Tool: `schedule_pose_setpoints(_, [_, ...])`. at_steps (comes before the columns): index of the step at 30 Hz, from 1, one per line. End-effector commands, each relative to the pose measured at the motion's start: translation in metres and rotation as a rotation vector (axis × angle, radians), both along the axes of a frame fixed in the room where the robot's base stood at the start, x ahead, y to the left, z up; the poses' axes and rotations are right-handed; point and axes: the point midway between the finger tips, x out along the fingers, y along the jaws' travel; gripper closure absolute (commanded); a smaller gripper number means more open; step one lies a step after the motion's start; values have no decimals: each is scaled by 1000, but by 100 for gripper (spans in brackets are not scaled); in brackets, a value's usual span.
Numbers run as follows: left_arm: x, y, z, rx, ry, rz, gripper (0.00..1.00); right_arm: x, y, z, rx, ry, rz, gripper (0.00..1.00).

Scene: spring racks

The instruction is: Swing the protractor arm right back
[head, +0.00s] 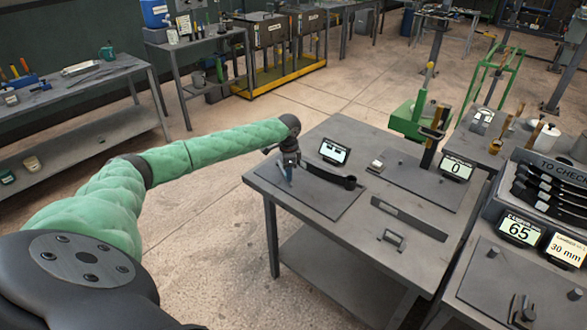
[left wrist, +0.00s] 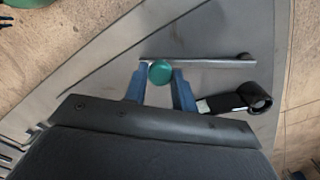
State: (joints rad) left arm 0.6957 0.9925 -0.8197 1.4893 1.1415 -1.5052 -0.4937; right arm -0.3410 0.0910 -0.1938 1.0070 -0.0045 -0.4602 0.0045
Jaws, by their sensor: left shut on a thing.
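The protractor arm is a thin pale grey bar (left wrist: 215,63) in the left wrist view, with a round green knob (left wrist: 160,72) at one end and a dark round pivot (left wrist: 246,57) at the other. My left gripper (left wrist: 159,80) is shut on the green knob, one blue finger on each side. In the head view my left gripper (head: 288,178) points down over the dark plate (head: 315,205) on the table's left part, and hides the knob there. My right gripper is in neither view.
A black strip with a rolled eye (left wrist: 258,98) lies beside the bar, close to the right finger. A small display (head: 334,151) stands behind the plate. A display reading 0 (head: 457,168) stands farther right. A long grey bar (head: 409,218) lies on the table (head: 365,235).

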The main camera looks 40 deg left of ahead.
Motion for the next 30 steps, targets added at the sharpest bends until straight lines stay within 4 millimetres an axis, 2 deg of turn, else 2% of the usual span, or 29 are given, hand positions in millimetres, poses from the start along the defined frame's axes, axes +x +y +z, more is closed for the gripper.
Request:
schedule_pose_setpoints(18, [-5,6,2,2,-2,-47,100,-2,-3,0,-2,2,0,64])
schedule_pose_setpoints(19, [-5,6,2,2,-2,-47,72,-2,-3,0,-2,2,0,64])
schedule_pose_setpoints(22, [-5,6,2,2,-2,-47,52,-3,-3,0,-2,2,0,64])
schedule_pose_setpoints(30, [-5,4,1,0,-1,-48,52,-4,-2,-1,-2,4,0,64])
